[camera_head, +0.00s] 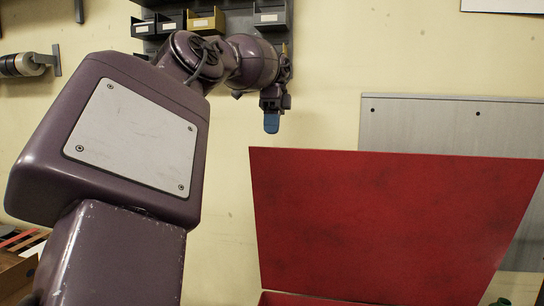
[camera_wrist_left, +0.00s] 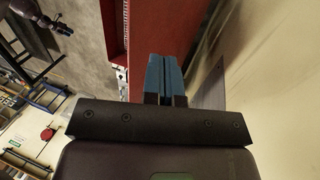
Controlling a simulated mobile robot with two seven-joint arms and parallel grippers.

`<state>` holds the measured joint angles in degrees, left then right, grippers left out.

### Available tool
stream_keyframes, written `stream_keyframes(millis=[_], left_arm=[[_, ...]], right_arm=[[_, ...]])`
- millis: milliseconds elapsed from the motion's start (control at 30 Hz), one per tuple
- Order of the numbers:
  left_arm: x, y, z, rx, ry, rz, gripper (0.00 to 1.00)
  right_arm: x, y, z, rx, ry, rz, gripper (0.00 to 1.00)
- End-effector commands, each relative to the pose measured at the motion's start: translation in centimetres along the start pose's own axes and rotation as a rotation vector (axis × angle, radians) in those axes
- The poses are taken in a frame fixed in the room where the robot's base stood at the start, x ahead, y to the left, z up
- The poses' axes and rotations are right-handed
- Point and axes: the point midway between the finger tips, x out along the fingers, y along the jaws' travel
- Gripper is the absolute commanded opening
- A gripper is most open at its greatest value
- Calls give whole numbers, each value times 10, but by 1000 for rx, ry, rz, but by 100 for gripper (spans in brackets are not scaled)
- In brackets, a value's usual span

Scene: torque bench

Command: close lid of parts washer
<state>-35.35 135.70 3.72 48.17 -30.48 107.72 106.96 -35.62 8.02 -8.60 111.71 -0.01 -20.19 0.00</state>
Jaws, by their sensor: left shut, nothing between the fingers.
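The red lid (camera_head: 390,220) of the parts washer stands raised, tilted up in front of the wall at the right of the head view. A thin strip of the red washer body (camera_head: 320,299) shows at the bottom, and the rest is out of frame. My left gripper (camera_head: 271,122) is shut and empty, with blue fingertips pointing down. It is just above the lid's upper left corner, and I see no clear contact. In the left wrist view the shut blue fingers (camera_wrist_left: 164,78) lie in front of the red lid (camera_wrist_left: 165,25).
A grey panel (camera_head: 460,122) is on the wall behind the lid. Small bins (camera_head: 205,20) hang on a rack at the top. Rolls (camera_head: 22,64) hang on a wall holder at the left. The wall between the arm and lid is bare.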

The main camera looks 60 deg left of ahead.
Motion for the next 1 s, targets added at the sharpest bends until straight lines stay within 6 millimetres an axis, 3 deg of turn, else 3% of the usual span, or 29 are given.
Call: stream_keyframes(millis=[600, 1000], left_arm=[[70, 0, 0, 3, 1, 2, 0], [80, 0, -1, 2, 0, 0, 0]], right_arm=[[0, 0, -5, -1, 10, -1, 42], [0, 0, -4, -1, 8, -1, 42]])
